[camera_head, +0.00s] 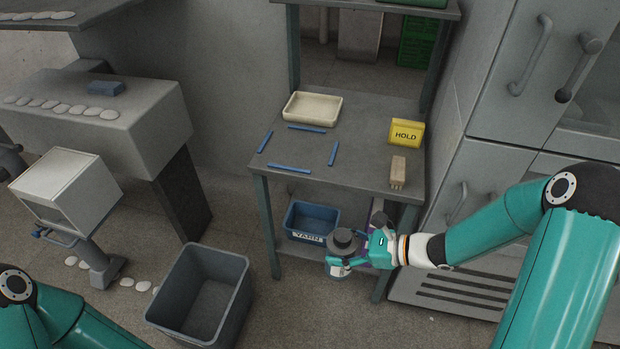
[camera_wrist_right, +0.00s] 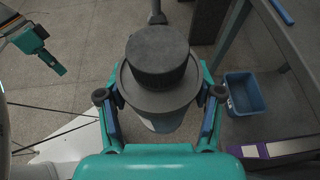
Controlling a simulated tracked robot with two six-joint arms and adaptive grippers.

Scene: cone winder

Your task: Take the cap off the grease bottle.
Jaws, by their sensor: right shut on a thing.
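The grease bottle shows in the head view with its grey body (camera_head: 340,271) low in front of the workbench. Its dark round cap (camera_head: 344,236) is on top. My right gripper (camera_head: 350,262) is shut on the bottle's body. In the right wrist view the fingers stand on either side of the bottle (camera_wrist_right: 162,122), below its wide shoulder, and the cap (camera_wrist_right: 158,52) sits above them, untouched. The bottle looks roughly upright. In the head view only my left arm shows at lower left. In the wrist view part of my left gripper (camera_wrist_right: 45,52) shows at upper left; its opening is unclear.
The workbench (camera_head: 345,185) holds a cream tray (camera_head: 312,107), blue strips, a yellow HOLD sign (camera_head: 406,132) and a brush (camera_head: 397,172). A blue YARN bin (camera_head: 312,220) is on the lower shelf. A grey bin (camera_head: 203,292) stands on the floor at left. Cabinets (camera_head: 520,75) flank the right.

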